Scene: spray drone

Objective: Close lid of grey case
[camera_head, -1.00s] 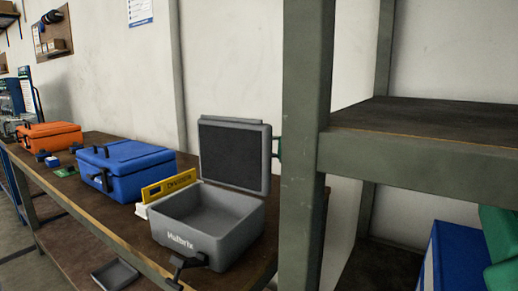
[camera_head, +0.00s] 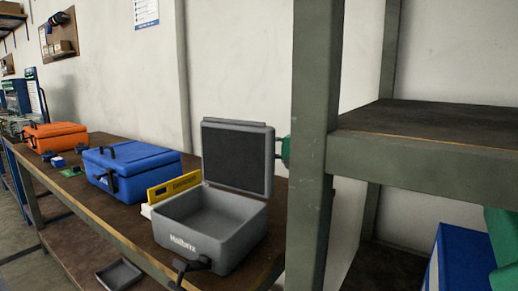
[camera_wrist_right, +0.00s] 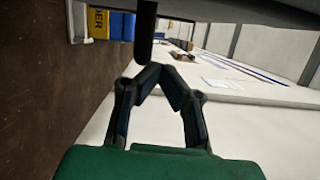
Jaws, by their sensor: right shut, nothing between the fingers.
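The grey case (camera_head: 212,232) sits open on the wooden bench in the head view. Its lid (camera_head: 236,157) stands upright at the back, dark lining facing the front, with a black latch (camera_head: 190,265) on the case front. Behind the lid's right edge a green part of my right arm (camera_head: 284,150) shows. In the right wrist view my right gripper (camera_wrist_right: 160,75) is shut and empty, its fingertips together. A dark grey surface (camera_wrist_right: 240,12), likely the lid, and a black bar (camera_wrist_right: 146,30) are just beyond the fingertips; contact is unclear. My left gripper is out of view.
A yellow sign (camera_head: 174,188) and a blue case (camera_head: 140,170) stand left of the grey case. An orange case (camera_head: 55,136) is farther along. A grey-green shelf post (camera_head: 315,130) stands close on the right. The wall is behind.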

